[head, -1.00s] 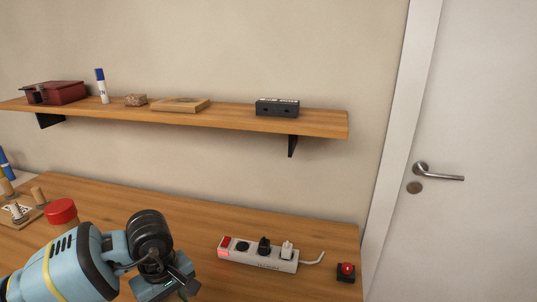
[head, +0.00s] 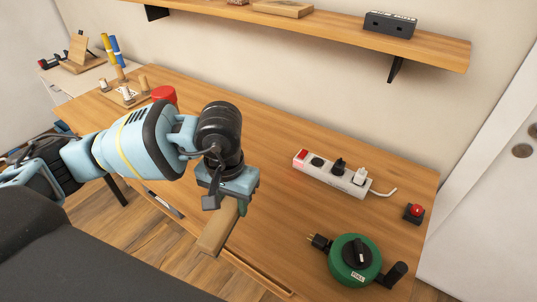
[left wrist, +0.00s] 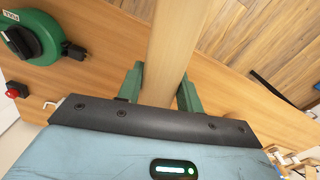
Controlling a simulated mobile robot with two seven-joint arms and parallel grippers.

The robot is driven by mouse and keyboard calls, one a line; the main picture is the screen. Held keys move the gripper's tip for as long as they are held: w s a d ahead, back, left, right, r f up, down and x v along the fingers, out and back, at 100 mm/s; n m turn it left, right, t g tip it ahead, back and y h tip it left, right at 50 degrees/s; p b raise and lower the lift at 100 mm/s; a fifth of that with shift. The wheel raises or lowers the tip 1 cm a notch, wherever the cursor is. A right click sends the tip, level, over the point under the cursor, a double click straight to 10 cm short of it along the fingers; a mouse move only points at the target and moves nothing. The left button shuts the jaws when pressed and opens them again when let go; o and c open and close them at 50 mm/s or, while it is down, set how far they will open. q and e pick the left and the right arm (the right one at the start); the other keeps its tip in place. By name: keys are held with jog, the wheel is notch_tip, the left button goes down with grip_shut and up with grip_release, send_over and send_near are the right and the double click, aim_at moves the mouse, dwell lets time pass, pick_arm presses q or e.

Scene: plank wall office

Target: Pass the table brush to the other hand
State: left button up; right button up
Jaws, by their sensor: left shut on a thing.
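The table brush (head: 217,232) shows as a pale wooden bar in the head view, reaching down and left from my left gripper (head: 232,200) past the table's front edge. In the left wrist view the brush (left wrist: 172,40) runs between the two green fingers of my left gripper (left wrist: 161,88), which is shut on it. No bristles can be made out. My right gripper is in neither view.
The wooden table (head: 285,215) carries a white power strip (head: 335,178), a red button (head: 414,213), a green cable reel (head: 354,262) and a red-topped object (head: 163,94). A wall shelf (head: 330,28) runs above. The table's middle is largely clear.

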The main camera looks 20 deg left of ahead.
pick_arm(q)
jog(key=w+d+r, duration=0.1)
jog(key=w+d, duration=0.4)
jog(key=d, duration=0.4)
jog(key=w+d+r+m, duration=0.1)
jog(key=w+d+r, duration=0.1)
jog(key=w+d, duration=0.3)
jog(key=w+d+r+m, duration=0.1)
jog(key=w+d, duration=0.4)
jog(key=d, duration=0.8)
jog(key=shift+r, duration=0.55)
